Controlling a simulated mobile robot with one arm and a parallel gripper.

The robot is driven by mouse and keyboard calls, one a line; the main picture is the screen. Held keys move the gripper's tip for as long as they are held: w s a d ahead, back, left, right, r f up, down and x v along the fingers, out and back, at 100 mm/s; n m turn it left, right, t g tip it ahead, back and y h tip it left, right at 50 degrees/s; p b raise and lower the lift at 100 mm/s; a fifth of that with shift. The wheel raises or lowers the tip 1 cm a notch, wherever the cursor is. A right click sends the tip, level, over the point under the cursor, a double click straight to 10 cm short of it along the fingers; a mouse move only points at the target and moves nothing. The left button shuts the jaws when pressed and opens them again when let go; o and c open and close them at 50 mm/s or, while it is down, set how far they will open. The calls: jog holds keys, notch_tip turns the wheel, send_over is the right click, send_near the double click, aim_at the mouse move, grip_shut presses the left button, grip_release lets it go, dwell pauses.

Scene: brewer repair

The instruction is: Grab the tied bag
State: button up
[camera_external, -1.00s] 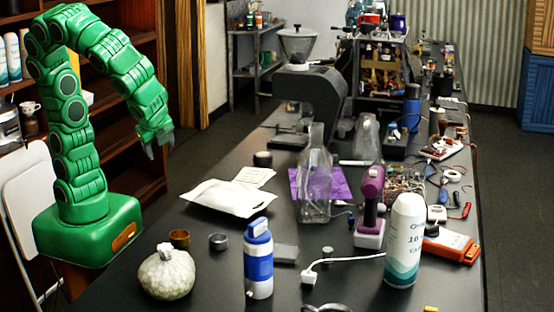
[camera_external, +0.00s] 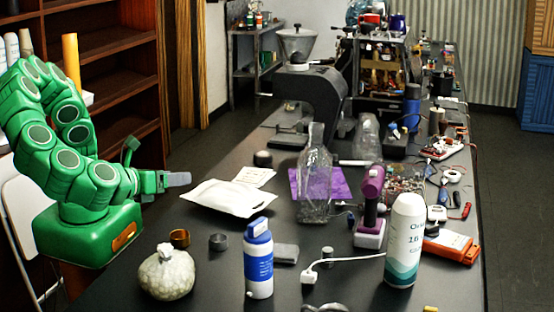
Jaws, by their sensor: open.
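The tied bag (camera_external: 167,275) is a pale, lumpy, round bundle with a knotted top. It stands upright on the near left part of the dark bench. My gripper (camera_external: 180,179) is at the end of the green arm, at the bench's left side. It points to the right, above and behind the bag, near the flat white packet (camera_external: 228,198). It is apart from the bag and holds nothing that I can see. The gap between its fingers is hard to make out from this side.
A brass ring (camera_external: 179,238) and a dark ring (camera_external: 218,242) lie just behind the bag. A blue-and-white bottle (camera_external: 259,262) stands to its right. A glass bottle (camera_external: 315,180), a purple tool (camera_external: 371,200) and a tall white can (camera_external: 405,240) stand farther right.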

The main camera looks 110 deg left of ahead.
jog(key=s+d+f+m+t+h, duration=0.1)
jog(key=s+d+f+m+t, duration=0.15)
jog(key=d+m+t, duration=0.9)
jog(key=n+g, duration=0.5)
send_near(165, 246)
jog(key=x, duration=0.2)
jog(key=shift+w+a+f+m, duration=0.15)
jog(key=shift+w+a+m, duration=0.15)
jog(key=shift+w, duration=0.1)
jog(key=shift+x, duration=3.5)
jog(key=shift+f, duration=0.1)
grip_shut()
